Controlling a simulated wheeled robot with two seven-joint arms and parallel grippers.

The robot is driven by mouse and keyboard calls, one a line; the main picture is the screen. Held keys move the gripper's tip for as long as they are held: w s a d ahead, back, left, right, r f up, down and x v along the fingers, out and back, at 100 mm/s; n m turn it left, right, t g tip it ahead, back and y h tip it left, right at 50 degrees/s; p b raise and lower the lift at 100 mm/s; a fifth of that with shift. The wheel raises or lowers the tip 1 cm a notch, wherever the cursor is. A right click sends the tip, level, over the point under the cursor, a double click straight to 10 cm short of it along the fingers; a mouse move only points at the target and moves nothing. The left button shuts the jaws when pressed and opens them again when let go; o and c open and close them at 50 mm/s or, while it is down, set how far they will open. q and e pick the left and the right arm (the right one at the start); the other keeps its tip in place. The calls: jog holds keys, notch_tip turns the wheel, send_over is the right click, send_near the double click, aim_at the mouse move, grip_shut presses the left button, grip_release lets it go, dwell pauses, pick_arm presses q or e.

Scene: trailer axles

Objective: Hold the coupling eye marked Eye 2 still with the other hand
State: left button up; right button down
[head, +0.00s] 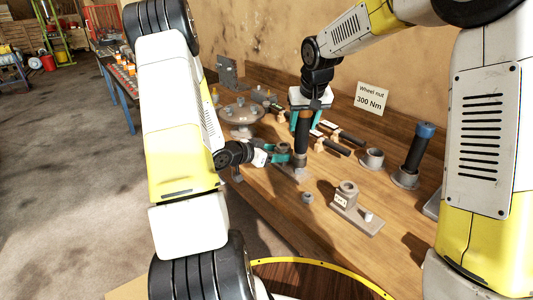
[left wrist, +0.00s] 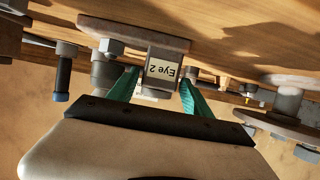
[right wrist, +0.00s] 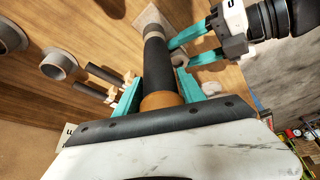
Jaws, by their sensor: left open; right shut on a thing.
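The coupling eye marked Eye 2 (left wrist: 163,72) is a grey piece on a base plate, its label upside down in the left wrist view. My left gripper (head: 277,157) is open, its teal fingers on either side of Eye 2 in the left wrist view (left wrist: 158,84); I cannot tell whether they touch it. My right gripper (right wrist: 155,92) is shut on an upright black tool (right wrist: 157,65) with an orange collar. The tool also shows in the head view (head: 301,135); its lower end reaches down to Eye 2, the exact contact unclear.
Another coupling eye (head: 346,190) on a plate stands nearer on the bench. A blue-topped black tool (head: 415,150) stands in a ring at right. A round flange (head: 240,112) with studs, black-handled tools (head: 332,145) and a "Wheel nut 300 Nm" sign (head: 371,97) stand behind.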

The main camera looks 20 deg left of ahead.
pick_arm(q)
jog(key=shift+x, duration=1.75)
jog(key=shift+c, duration=0.2)
grip_shut()
jog(key=c, duration=0.6)
grip_release()
grip_shut()
jog(key=shift+s+f, duration=0.2)
jog(key=shift+f, duration=0.15)
